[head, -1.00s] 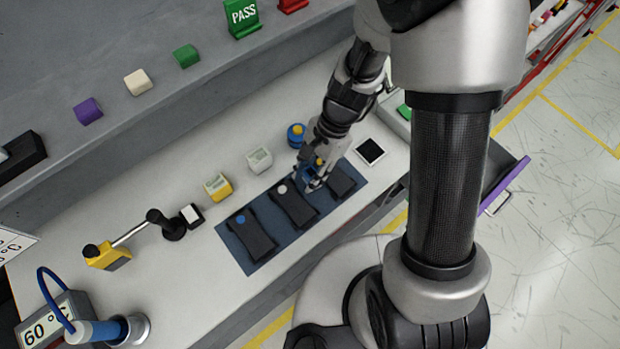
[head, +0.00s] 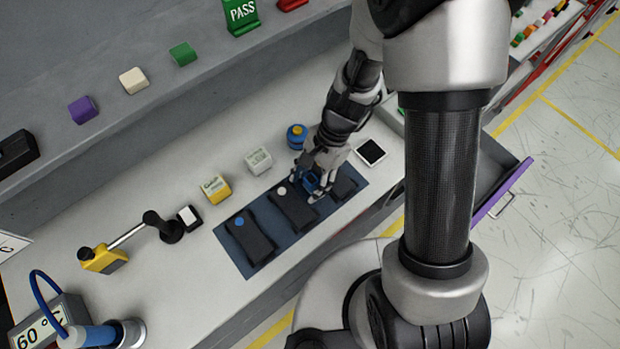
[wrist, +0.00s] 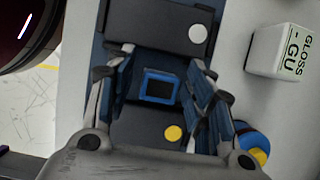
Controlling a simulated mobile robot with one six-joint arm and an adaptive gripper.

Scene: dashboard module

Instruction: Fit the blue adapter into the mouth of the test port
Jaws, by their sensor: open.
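A small blue square block with a dark centre (wrist: 159,86), which looks like the blue adapter, shows between the fingers of my gripper (wrist: 160,72) in the wrist view. A gap shows on each side of it, so the fingers are open around it. In the head view the blue block (head: 309,181) is partly hidden by my gripper (head: 305,187) over the mat. It appears between the white-dotted dark module (head: 292,208) and the yellow-dotted one (wrist: 150,125). I cannot tell what it rests on. I cannot pick out the test port's mouth.
A dark blue mat (head: 240,262) carries the dark modules, including a blue-dotted one (head: 252,242). A blue round object with a yellow top (head: 297,134) stands close behind my gripper. White (head: 258,160) and yellow (head: 215,188) boxes stand behind the mat. A drawer (head: 500,185) is open at right.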

